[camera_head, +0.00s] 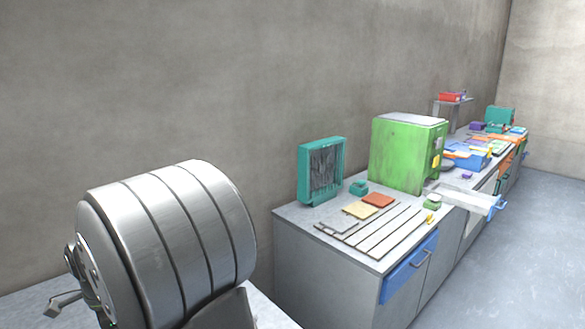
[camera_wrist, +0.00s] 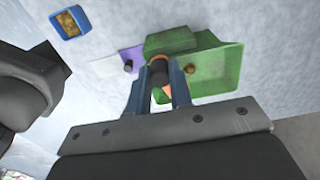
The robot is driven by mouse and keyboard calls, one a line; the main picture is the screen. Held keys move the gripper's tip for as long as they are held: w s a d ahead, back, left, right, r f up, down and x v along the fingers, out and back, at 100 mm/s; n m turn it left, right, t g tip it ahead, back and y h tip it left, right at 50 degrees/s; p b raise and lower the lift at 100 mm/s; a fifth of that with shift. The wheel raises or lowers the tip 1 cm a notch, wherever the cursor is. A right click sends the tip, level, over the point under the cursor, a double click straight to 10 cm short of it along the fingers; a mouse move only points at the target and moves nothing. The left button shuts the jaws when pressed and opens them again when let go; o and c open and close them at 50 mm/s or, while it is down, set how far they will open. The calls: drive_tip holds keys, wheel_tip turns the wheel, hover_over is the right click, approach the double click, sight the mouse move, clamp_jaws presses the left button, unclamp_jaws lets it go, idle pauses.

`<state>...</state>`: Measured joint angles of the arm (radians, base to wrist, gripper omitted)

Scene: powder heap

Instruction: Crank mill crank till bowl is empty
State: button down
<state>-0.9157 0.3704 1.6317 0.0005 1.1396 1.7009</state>
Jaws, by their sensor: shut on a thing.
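In the wrist view, my gripper (camera_wrist: 160,70) has its two blue-grey fingers closed around a dark knob (camera_wrist: 158,77) with an orange part beside it, which looks like the mill's crank. Behind it is a green body (camera_wrist: 171,41) with an open green container (camera_wrist: 219,64) to its right, which look like the mill and its bowl. The gripper does not show in the head view, and I cannot pick out the mill there.
In the wrist view, a blue box (camera_wrist: 58,25) with brown contents sits at upper left, and a purple piece (camera_wrist: 131,58) lies beside the green body. In the head view, a large green cabinet (camera_head: 400,155) and a teal frame (camera_head: 304,175) stand on a cluttered grey counter (camera_head: 290,214) along the wall.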

drive_tip(key=shift+w+a, duration=0.5)
drive_tip(key=shift+a, duration=0.1)
drive_tip(key=shift+w+a, duration=0.45)
drive_tip(key=shift+w, duration=0.3)
drive_tip(key=c, duration=1.4)
unclamp_jaws()
drive_tip(key=shift+r, duration=0.1)
wheel_tip(320, 180, up, 7)
drive_tip(key=shift+r, duration=0.15)
wheel_tip(320, 180, down, 8)
drive_tip(key=shift+r, duration=0.25)
drive_tip(key=shift+s+d, duration=0.15)
drive_tip(key=shift+s, duration=0.15)
